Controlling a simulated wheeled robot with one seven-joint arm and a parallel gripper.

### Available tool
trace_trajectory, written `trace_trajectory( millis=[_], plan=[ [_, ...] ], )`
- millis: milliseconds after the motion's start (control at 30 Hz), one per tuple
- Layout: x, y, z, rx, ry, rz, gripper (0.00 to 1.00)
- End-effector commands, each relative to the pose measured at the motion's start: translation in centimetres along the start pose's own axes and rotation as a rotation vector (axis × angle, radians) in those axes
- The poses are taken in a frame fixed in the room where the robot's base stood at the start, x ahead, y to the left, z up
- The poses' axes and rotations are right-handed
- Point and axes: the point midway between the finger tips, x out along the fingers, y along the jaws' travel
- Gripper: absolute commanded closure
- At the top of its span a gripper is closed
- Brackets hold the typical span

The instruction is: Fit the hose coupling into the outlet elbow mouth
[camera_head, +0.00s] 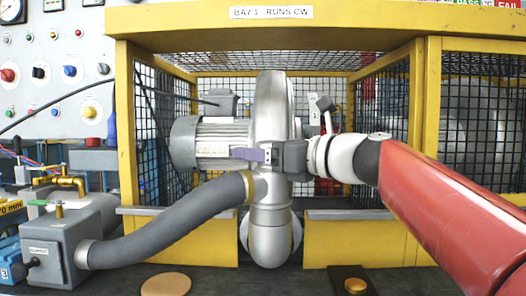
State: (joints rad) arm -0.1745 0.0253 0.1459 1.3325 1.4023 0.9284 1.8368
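A grey corrugated hose (175,220) rises from a grey box at lower left and curves right. Its brass-coloured coupling (249,187) is at its upper right end, just left of the silver outlet elbow (270,230). The elbow hangs below the blower housing and curves at its bottom. I cannot tell whether the coupling touches the elbow or where its mouth faces. My gripper (243,155) points left in front of the blower, a little above the coupling. One purple finger shows; the other is hidden. Whether it grips anything is unclear.
The blower's motor (208,143) stands in a yellow frame (125,120) with black mesh sides. The grey box (65,245) and small fittings crowd the left. A round tan disc (166,284) and a brass piece (354,286) lie on the dark bench front.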

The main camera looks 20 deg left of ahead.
Motion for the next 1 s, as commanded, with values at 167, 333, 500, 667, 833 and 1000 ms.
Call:
trace_trajectory(
  millis=[167, 333, 500, 667, 833, 1000],
  plan=[
    [-1.9, -0.1, 0.0, -0.002, -0.001, -0.005, 0.27],
    [-4.9, 0.0, 0.0, -0.002, -0.002, -0.005, 0.27],
    [-7.1, 0.0, 0.1, -0.002, -0.002, -0.003, 0.27],
    [-7.8, 0.0, 0.1, -0.001, -0.002, -0.001, 0.27],
    [-7.8, 0.0, 0.1, -0.001, -0.002, -0.001, 0.27],
    [-8.0, 0.1, -0.4, -0.025, 0.016, -0.008, 0.27]
  ],
)
